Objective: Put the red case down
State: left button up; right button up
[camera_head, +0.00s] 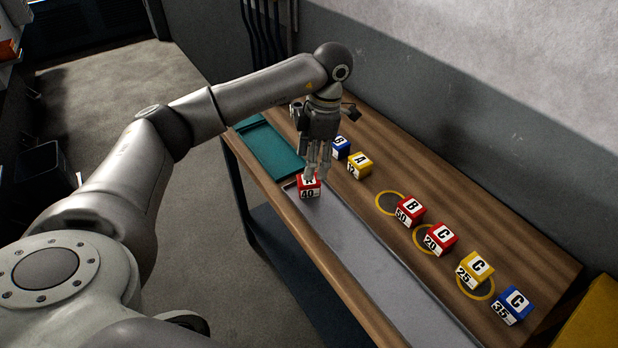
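A red case (309,188) marked 40 is at the near left end of the grey tray (370,265) on the bench. The letter on its top is partly covered by the fingers. My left gripper (316,172) points down from above, with its fingertips at the top and back of this case, and looks closed on it. I cannot tell whether the case touches the tray or hangs just over it. Two more red cases stand on the bench, one marked B 50 (409,211) and one marked C 20 (440,240). My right gripper is not in view.
A teal tray (268,146) lies left of the grey one. Blue (340,148) and yellow (359,165) cases stand behind the gripper. Yellow rings (379,206) mark the wood; another yellow case (476,270) and a blue one (512,305) stand right. The grey tray's remaining surface is clear.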

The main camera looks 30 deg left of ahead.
aim_at(315, 178)
pick_arm(q)
jog(key=r, duration=0.5)
jog(key=shift+w+d, duration=0.25)
